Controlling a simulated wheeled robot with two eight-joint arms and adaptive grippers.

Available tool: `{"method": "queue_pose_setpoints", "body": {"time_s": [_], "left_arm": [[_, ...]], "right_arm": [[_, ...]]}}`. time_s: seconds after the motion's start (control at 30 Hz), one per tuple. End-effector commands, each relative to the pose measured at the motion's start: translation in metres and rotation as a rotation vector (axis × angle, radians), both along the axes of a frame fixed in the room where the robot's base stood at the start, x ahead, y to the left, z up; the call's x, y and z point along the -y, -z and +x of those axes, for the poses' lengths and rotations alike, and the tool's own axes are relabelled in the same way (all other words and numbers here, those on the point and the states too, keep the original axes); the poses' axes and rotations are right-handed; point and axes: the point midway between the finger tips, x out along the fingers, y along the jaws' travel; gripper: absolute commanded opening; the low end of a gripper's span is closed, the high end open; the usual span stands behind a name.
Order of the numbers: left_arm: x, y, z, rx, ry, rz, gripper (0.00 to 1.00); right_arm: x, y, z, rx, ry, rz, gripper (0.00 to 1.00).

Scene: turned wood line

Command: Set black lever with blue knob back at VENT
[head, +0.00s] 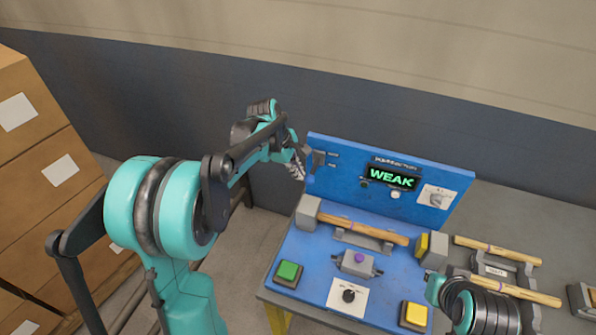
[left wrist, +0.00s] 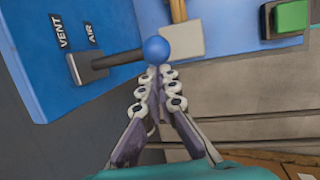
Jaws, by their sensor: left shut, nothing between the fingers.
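The black lever (left wrist: 118,60) with its blue knob (left wrist: 157,50) sticks out from a grey slotted plate (left wrist: 75,70) on the blue panel. The labels VENT (left wrist: 62,31) and AIR (left wrist: 92,33) are beside the plate, and the lever stands at the AIR side. In the head view the plate (head: 318,160) is at the panel's left edge; the knob is not clear there. My left gripper (head: 300,168) is shut and empty. In the left wrist view its fingertips (left wrist: 160,72) are right beside the knob; I cannot tell whether they touch it. My right gripper is not visible.
The blue panel (head: 345,185) has a screen (head: 391,178) reading WEAK and a dial (head: 436,198). Cardboard boxes (head: 30,180) stand at the left.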

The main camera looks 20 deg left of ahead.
Motion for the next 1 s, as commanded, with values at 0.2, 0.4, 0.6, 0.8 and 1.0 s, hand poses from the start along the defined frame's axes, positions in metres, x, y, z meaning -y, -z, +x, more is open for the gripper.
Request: {"method": "queue_pose_setpoints", "body": {"time_s": [0.2,0.4,0.6,0.8,1.0], "left_arm": [[0.001,-0.018,0.004,-0.095,0.001,0.001,0.00],[0.001,-0.026,0.007,-0.092,0.000,0.001,0.00],[0.001,-0.025,0.008,-0.091,0.001,0.002,0.00],[0.001,-0.025,0.008,-0.091,0.001,0.002,0.00],[0.001,-0.025,0.008,-0.091,0.001,0.002,0.00]], "right_arm": [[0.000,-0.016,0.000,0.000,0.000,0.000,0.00],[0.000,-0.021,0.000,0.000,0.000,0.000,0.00],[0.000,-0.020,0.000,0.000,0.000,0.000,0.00],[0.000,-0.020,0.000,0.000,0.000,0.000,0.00],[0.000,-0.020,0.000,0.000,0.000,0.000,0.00]]}}
